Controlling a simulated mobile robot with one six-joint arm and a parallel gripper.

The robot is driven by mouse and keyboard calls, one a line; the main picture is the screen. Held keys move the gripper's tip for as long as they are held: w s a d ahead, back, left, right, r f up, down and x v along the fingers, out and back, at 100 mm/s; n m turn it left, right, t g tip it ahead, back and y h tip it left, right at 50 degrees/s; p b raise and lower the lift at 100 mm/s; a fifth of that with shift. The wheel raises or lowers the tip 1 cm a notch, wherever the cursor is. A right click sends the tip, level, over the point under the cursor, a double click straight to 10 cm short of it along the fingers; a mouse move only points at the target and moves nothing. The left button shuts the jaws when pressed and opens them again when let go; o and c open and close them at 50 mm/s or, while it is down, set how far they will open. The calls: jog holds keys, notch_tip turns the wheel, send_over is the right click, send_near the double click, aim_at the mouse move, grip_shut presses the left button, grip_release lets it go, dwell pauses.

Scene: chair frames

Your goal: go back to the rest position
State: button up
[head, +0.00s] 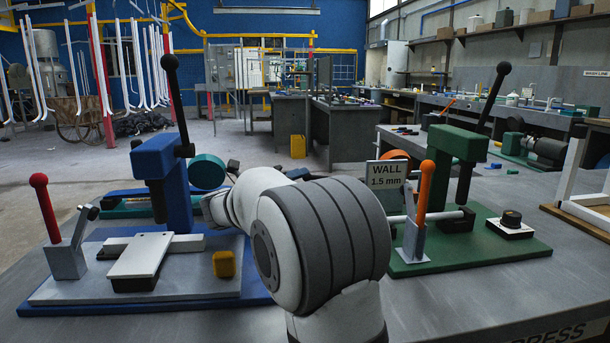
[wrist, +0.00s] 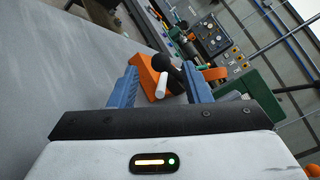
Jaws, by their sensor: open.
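My gripper (wrist: 160,70) shows in the wrist view with its two blue fingers apart. An orange block, a black ball and a white rod show between and beyond the fingertips; I cannot tell how far off they are, and nothing is visibly clamped. In the head view my pale arm with its dark-banded joint fills the middle, between the blue press (head: 160,158) on the left and the green press (head: 455,145) on the right. The gripper's fingers are hidden there behind the arm.
A red-knobbed lever (head: 66,262) and a yellow block (head: 224,263) are on the blue press's base. An orange-handled lever (head: 415,240), a "WALL 1.5 mm" sign (head: 387,174) and a black-knobbed white block (head: 511,226) are by the green press.

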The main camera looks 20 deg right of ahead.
jog(key=shift+s+a, duration=0.3)
jog(key=shift+a, duration=0.3)
